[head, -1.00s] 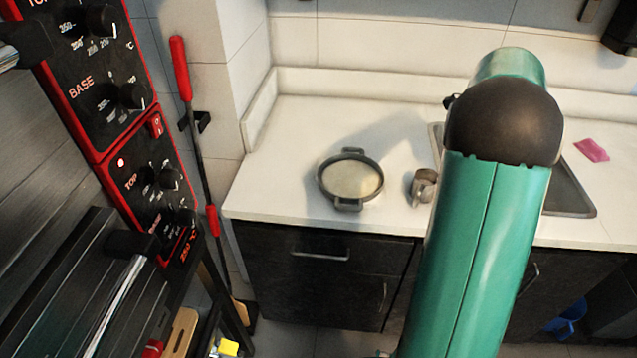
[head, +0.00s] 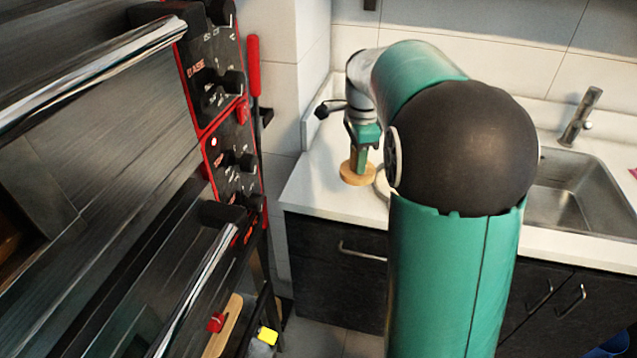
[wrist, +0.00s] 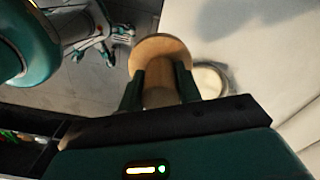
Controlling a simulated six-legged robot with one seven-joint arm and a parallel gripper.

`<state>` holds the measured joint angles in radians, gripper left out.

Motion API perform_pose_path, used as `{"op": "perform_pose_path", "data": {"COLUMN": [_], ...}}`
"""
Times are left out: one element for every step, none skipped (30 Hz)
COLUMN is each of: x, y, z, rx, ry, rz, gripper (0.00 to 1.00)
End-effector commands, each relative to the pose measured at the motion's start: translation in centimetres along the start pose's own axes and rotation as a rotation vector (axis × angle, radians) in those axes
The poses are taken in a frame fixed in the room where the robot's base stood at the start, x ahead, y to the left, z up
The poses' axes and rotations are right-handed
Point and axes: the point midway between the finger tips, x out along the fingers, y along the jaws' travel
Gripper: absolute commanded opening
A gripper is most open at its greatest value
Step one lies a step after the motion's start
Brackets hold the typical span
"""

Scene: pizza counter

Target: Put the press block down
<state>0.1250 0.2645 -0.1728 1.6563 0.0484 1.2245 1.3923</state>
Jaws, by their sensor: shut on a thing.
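The press block is a round wooden disc (head: 355,174) with a thick wooden handle (wrist: 160,92). My gripper (head: 363,148) is shut on the handle, with the disc below it, over the left part of the counter. In the wrist view, my gripper's two fingers (wrist: 161,86) sit on both sides of the handle, and the disc (wrist: 160,48) shows beyond the fingertips. I cannot tell whether the disc touches the counter or hangs above it.
The white counter (head: 318,190) has bare room left of the block. A round pan (wrist: 211,80) lies beside the block, mostly hidden by my arm in the head view. A sink (head: 575,195) is at right. A black oven (head: 110,150) stands at left.

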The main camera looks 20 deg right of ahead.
Motion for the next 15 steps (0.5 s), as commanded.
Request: {"op": "perform_pose_path", "data": {"x": [0.0, 0.0, 0.1, 0.3, 0.4, 0.8, 1.0, 1.3, 1.7, 2.0, 2.4, 2.7, 3.0, 3.3, 3.6], "y": [0.0, -0.1, -0.3, -0.5, -0.9, -1.5, -2.0, -2.6, -3.5, -4.2, -4.8, -5.7, -6.3, -6.9, -7.8], "z": [0.3, 0.4, 0.4, 0.4, 0.3, 0.3, 0.4, 0.4, 0.5, 0.6, 0.7, 0.8, 0.9, 1.0, 1.2], "rx": [-0.007, -0.008, -0.009, -0.009, -0.008, -0.007, -0.007, -0.007, -0.007, -0.007, -0.006, -0.006, -0.006, -0.006, -0.006], "ry": [0.001, 0.001, 0.001, 0.002, 0.002, 0.002, 0.002, 0.002, 0.002, 0.002, 0.002, 0.003, 0.002, 0.002, 0.002], "rz": [0.000, 0.000, 0.000, 0.001, 0.001, 0.002, 0.002, 0.002, 0.003, 0.003, 0.003, 0.002, 0.002, 0.003, 0.002], "gripper": [0.07, 0.07, 0.07, 0.07, 0.07, 0.07, 0.07, 0.07, 0.07, 0.07, 0.07, 0.07, 0.07, 0.07, 0.07]}}
